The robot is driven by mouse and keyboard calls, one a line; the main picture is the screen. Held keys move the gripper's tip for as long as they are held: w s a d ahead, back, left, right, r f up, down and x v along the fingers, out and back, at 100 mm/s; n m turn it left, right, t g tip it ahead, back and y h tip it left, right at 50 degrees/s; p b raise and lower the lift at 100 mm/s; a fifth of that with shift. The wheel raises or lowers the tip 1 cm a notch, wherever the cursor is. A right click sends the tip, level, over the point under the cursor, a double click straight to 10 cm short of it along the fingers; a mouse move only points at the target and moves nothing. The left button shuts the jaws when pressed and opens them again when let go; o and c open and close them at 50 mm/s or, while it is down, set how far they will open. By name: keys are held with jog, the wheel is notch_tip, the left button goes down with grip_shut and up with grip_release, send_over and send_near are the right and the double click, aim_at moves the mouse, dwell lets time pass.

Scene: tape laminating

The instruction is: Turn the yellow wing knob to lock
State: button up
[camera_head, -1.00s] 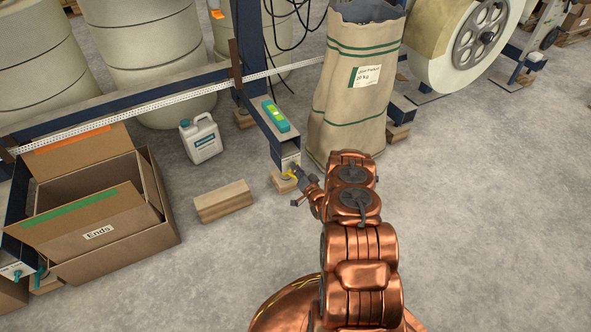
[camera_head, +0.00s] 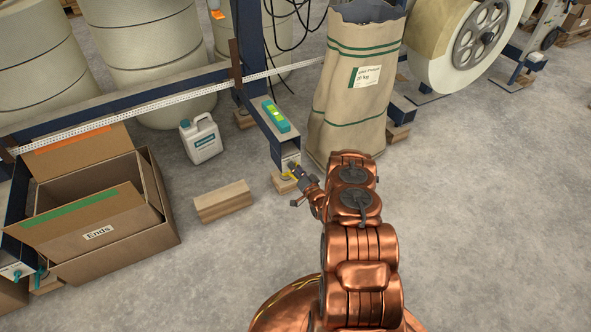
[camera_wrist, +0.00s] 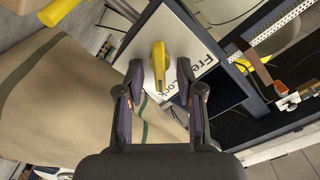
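The yellow wing knob (camera_wrist: 158,66) stands out from a white plate (camera_wrist: 196,48) marked "Free" and "Lock" in the wrist view. Its long wing runs nearly upright in that picture, in line with my fingers. My gripper (camera_wrist: 159,72) is open, with one fingertip on each side of the knob and a visible gap on both sides. In the head view the knob (camera_head: 289,174) is a small yellow patch at the near end of the dark blue beam, with my gripper (camera_head: 298,174) at it. My gripper partly hides the plate there, and the knob's lock setting cannot be read.
A large tan sack (camera_head: 352,100) stands close to the right of the beam (camera_head: 262,128). A wooden block (camera_head: 222,201), a white jug (camera_head: 201,140) and an "Ends" box (camera_head: 120,245) are to the left.

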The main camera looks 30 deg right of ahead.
jog(key=s+a, duration=0.1)
jog(key=s, duration=1.1)
dwell(0.5)
